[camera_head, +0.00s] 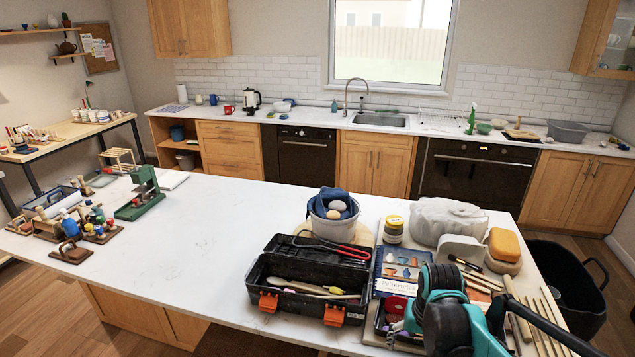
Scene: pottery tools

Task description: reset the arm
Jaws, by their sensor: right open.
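My right arm comes in from the lower right, in teal and black. My right gripper (400,328) is low over the tools at the near right of the white island counter (190,250). It is open, and I see nothing held in it. Much of it is hidden behind my own arm. My left gripper is not in view.
An open black toolbox (305,290) with orange latches stands left of my right arm. A bucket with a blue cloth (333,207), a covered lump (445,220), a yellow sponge (504,245) and wooden tools (545,310) are nearby. The counter's middle is clear.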

